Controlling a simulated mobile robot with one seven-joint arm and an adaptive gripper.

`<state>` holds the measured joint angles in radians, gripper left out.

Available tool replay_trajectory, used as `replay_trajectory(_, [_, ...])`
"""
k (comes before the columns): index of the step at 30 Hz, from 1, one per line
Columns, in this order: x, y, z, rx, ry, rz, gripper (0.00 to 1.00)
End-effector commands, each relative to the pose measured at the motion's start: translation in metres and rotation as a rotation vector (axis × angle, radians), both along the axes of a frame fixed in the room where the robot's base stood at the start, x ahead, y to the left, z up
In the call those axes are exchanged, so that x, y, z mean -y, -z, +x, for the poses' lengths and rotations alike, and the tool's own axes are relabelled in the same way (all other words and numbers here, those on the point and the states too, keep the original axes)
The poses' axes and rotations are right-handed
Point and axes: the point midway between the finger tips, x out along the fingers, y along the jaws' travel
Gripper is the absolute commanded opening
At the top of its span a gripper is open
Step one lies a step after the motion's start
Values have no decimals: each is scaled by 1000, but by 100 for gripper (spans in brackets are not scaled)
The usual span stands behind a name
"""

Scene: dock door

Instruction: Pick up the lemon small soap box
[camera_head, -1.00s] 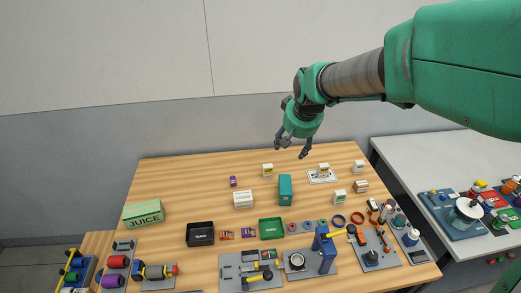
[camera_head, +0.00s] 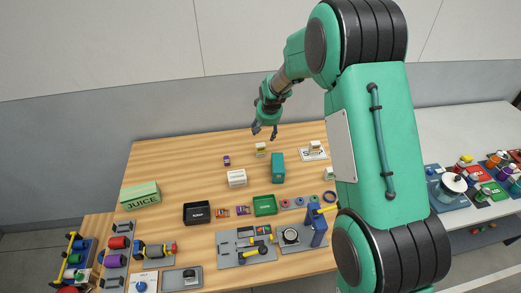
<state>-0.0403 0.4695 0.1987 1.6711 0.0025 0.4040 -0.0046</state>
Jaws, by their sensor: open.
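A small white box with a yellow top or label (camera_head: 261,149), seemingly the lemon small soap box, stands upright on the wooden table (camera_head: 180,150) toward its back edge. Its print is too small to read. My gripper (camera_head: 265,132) is open and empty, fingers pointing down. In the picture it is just above the box; the height between them is hard to judge. A similar small box (camera_head: 314,147) stands on a printed white sheet (camera_head: 313,154) to the right. Another small box (camera_head: 329,174) is partly hidden by my arm.
A teal box (camera_head: 278,168), a white box (camera_head: 237,178) and a small purple item (camera_head: 227,160) stand nearby. Black (camera_head: 197,213) and green (camera_head: 265,205) trays are nearer the front. A green juice box (camera_head: 140,194) is at left. The back-left tabletop is clear.

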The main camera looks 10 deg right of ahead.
Motion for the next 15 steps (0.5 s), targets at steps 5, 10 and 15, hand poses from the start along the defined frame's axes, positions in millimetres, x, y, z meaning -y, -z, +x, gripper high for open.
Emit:
replay_trajectory(5, [-2, 28, 15, -5, -2, 0, 61])
replay_trajectory(10, [-3, 38, 20, -5, -2, 0, 61])
replay_trajectory(15, [-3, 38, 20, -5, -2, 0, 61])
